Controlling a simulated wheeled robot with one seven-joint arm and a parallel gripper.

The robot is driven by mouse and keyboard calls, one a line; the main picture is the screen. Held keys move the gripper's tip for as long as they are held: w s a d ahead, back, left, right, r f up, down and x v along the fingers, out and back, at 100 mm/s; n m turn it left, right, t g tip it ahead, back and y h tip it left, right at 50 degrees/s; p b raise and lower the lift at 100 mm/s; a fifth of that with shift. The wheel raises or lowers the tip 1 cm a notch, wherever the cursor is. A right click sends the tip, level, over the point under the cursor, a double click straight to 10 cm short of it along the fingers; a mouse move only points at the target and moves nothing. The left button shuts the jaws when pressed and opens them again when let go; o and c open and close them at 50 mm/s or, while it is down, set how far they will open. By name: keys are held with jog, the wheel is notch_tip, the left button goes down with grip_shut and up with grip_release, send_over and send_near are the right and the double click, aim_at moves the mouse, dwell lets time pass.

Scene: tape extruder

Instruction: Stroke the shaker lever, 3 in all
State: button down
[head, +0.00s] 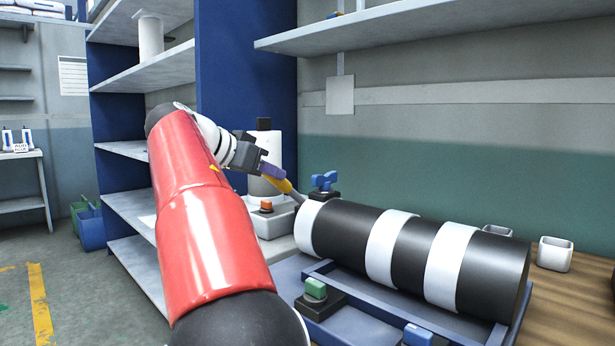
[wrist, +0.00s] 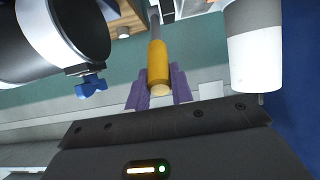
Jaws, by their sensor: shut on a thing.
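The shaker lever (head: 285,186) has a yellow-orange handle on a thin grey rod. My gripper (head: 269,172) has purple fingers and is shut on the handle. In the wrist view the lever handle (wrist: 158,62) lies between the fingertips of my gripper (wrist: 158,82), with the grey rod running up to the top edge. The lever's base is hidden or cut off in both views.
The large black-and-white barrel (head: 410,246) lies just right of the lever, on a blue frame. A blue knob (head: 323,181), an orange button (head: 266,206) and a green button (head: 315,289) are nearby. A white cylinder (head: 263,150) stands behind the gripper. Shelves (head: 140,80) rise at left.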

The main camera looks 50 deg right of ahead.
jog(key=shift+s+d+r+p, duration=0.1)
jog(key=shift+d+r+p, duration=0.95)
jog(key=shift+d+r, duration=0.2)
jog(key=shift+r, duration=0.1)
jog(key=shift+d+r+p, duration=0.35)
jog(key=shift+d+p, duration=0.05)
jog(key=shift+p, duration=0.1)
jog(key=shift+s+d+r+p, duration=0.1)
jog(key=shift+d+r+p, duration=0.15)
jog(key=shift+d+p, duration=0.15)
jog(key=shift+s+d+r+p, duration=0.1)
jog(key=shift+d+r+p, duration=0.2)
jog(key=shift+d, duration=0.2)
jog(key=shift+w+a+f+b, duration=0.15)
jog(key=shift+a+f+b, duration=0.15)
jog(key=shift+f+b, duration=0.25)
jog(key=a+f+b, duration=0.3)
jog(key=shift+w+a+b, duration=0.2)
jog(key=shift+a+b, duration=0.1)
jog(key=shift+a, duration=0.3)
